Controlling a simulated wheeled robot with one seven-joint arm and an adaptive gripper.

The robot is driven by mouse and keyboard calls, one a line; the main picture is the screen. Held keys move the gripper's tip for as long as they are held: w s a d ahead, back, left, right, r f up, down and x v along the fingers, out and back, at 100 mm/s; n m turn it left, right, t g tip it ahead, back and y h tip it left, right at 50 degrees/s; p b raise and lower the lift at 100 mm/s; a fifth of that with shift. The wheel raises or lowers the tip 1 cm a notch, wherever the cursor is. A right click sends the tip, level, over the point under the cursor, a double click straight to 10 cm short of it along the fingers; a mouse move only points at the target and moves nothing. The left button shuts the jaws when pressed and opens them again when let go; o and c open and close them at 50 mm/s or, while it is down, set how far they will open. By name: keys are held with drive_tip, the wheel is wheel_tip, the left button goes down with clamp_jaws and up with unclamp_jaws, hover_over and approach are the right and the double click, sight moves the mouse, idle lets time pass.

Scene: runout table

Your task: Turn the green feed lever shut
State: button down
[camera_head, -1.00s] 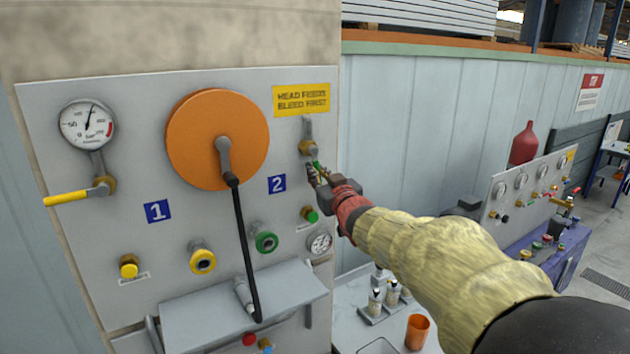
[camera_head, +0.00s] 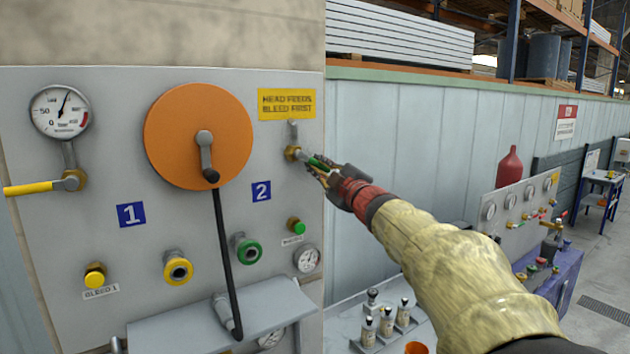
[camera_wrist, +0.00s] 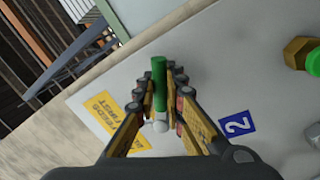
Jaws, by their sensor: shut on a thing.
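The green feed lever (camera_head: 317,160) extends to the right and slightly down from its brass valve (camera_head: 292,153), under the yellow "HEAD FEEDS BLEED FIRST" sign. My gripper (camera_head: 321,169) is shut on the lever, coming in from the lower right. In the wrist view the green lever (camera_wrist: 159,82) stands between my two ridged fingers, which partly hide its valve.
The orange disc (camera_head: 198,136) with its crank and black hanging rod is left of the lever. A green push button (camera_head: 296,226), green ring knob (camera_head: 247,250) and small gauge (camera_head: 307,259) lie below. A yellow lever (camera_head: 28,188) sits far left.

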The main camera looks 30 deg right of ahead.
drive_tip(key=n, duration=0.1)
drive_tip(key=r+n+b, duration=0.1)
drive_tip(key=n+y, duration=0.1)
drive_tip(key=n, duration=0.1)
drive_tip(key=shift+d+r, duration=0.3)
drive_tip(key=shift+d, duration=0.1)
drive_tip(key=shift+r+n+y+b, duration=0.3)
drive_tip(key=shift+r+n, duration=0.1)
drive_tip(key=shift+n, duration=0.45)
drive_tip(key=shift+r+n+y+b, duration=0.3)
drive_tip(key=shift+r+n, duration=0.05)
drive_tip(key=shift+n, duration=0.5)
drive_tip(key=c, duration=1.9)
unclamp_jaws()
drive_tip(key=shift+o, duration=0.3)
drive_tip(key=s+f, duration=0.2)
drive_tip(key=s, duration=0.9)
drive_tip(key=shift+s+d+f, duration=0.15)
drive_tip(key=shift+s+d, duration=0.05)
drive_tip(key=shift+s, duration=0.15)
